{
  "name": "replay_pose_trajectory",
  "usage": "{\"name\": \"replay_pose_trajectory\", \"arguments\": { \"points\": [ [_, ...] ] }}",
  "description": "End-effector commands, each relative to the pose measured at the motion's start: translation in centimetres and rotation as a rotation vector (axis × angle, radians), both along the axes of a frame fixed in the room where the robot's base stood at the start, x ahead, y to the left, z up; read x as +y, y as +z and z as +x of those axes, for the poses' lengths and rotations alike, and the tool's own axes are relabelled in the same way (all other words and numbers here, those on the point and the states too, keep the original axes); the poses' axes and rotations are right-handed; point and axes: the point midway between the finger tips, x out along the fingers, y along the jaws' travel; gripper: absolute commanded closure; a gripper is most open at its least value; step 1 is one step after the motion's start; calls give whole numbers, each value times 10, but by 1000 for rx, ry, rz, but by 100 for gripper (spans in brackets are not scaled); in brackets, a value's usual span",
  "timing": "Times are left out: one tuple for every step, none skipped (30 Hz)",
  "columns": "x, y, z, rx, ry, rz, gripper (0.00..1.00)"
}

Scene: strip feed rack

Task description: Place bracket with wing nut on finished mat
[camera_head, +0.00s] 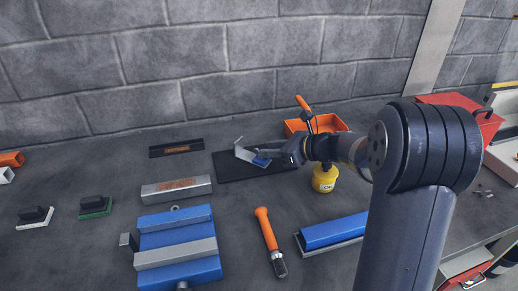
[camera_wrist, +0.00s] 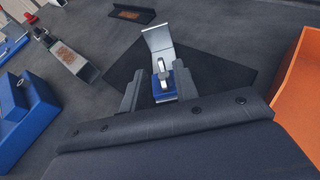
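The bracket (camera_head: 246,154) is bent silver sheet metal with one flap raised and a blue part at its near end. It is at the black mat (camera_head: 228,173); whether it rests fully on it is hard to tell. In the wrist view the bracket (camera_wrist: 158,42) carries a pale wing nut (camera_wrist: 163,72) above the blue part. My gripper (camera_wrist: 160,92) has its fingers on both sides of the blue part, with a narrow dark gap showing on the left side. In the head view my gripper (camera_head: 283,155) reaches over the mat from the right, partly hiding it.
An orange bin (camera_head: 296,126) stands close behind my gripper, with a yellow container (camera_head: 324,180) in front. A dark label plate (camera_head: 176,148) lies left of the mat. A blue vise (camera_head: 178,245), a steel bar (camera_head: 175,189) and an orange-handled tool (camera_head: 266,228) lie nearer.

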Motion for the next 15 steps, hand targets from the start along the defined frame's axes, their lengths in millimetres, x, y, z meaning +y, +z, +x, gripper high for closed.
{"name": "replay_pose_trajectory", "arguments": {
  "points": [
    [-11,5,-5,-2,-5,-1,71],
    [-16,8,-8,-1,-4,0,71],
    [-22,11,-11,-1,-5,0,71],
    [-26,13,-14,-1,-4,-1,71],
    [-30,15,-16,-1,-4,-1,71],
    [-35,16,-18,0,-3,-1,71],
    [-38,18,-20,0,-2,0,71],
    [-40,19,-22,0,-2,0,71],
    [-44,21,-24,0,-2,0,71],
    [-45,21,-25,-1,-2,0,71],
    [-46,22,-26,0,-1,0,71],
    [-48,22,-26,0,0,-1,71],
    [-48,23,-27,0,0,-1,71],
    [-49,23,-27,0,0,-1,71],
    [-49,23,-28,1,1,-1,71]
  ]
}}
